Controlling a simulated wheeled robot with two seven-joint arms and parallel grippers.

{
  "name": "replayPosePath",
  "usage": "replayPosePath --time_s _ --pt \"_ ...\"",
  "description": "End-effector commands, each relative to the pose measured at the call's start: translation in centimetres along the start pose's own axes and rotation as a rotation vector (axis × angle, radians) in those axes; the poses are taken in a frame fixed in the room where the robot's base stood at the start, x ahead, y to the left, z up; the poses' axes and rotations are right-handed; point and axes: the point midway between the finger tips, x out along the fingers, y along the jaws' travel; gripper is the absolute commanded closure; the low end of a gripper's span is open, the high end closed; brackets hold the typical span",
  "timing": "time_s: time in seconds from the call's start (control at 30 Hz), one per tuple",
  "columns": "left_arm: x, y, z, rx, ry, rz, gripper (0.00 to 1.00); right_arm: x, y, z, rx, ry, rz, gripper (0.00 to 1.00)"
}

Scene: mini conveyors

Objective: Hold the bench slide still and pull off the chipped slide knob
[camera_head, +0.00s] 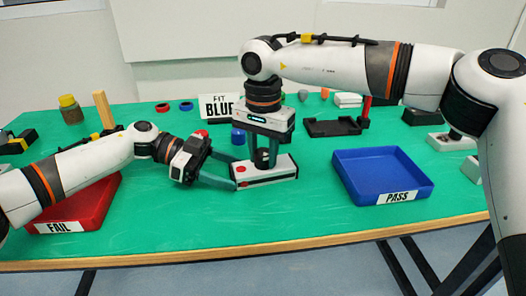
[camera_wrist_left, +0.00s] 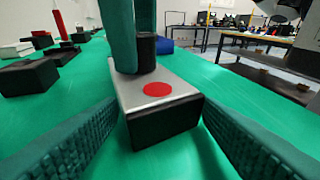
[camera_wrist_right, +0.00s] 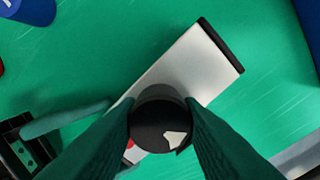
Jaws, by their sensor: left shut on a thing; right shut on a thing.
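The bench slide (camera_head: 284,170) is a pale bar with black ends, lying on the green table; a red dot (camera_wrist_left: 172,89) marks its near end in the left wrist view. My left gripper (camera_head: 236,172) is shut on that end, one finger on each side. The chipped slide knob (camera_wrist_right: 158,118) is black, with a pale chipped patch on top, and stands on the slide. My right gripper (camera_wrist_right: 160,112) points down from above and is shut on the knob. In the head view the fingers mostly hide the knob.
A blue PASS tray (camera_head: 396,183) is to the right of the slide, and a red FAIL tray (camera_head: 92,212) is at left, partly behind my left arm. A FIT BLUE sign (camera_head: 220,107) and a blue round part (camera_head: 238,136) stand behind the slide. Black fixtures (camera_head: 335,127) sit farther back.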

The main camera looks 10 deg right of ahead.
Motion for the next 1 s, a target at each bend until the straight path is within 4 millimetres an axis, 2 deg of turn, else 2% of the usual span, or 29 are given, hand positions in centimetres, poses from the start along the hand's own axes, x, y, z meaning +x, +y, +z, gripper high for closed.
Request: replayPosePath --time_s 1.0 --pt "0.0 0.0 0.0 0.001 0.0 0.0 0.53 -4.7 0.0 0.0 0.0 -0.001 0.001 0.89"
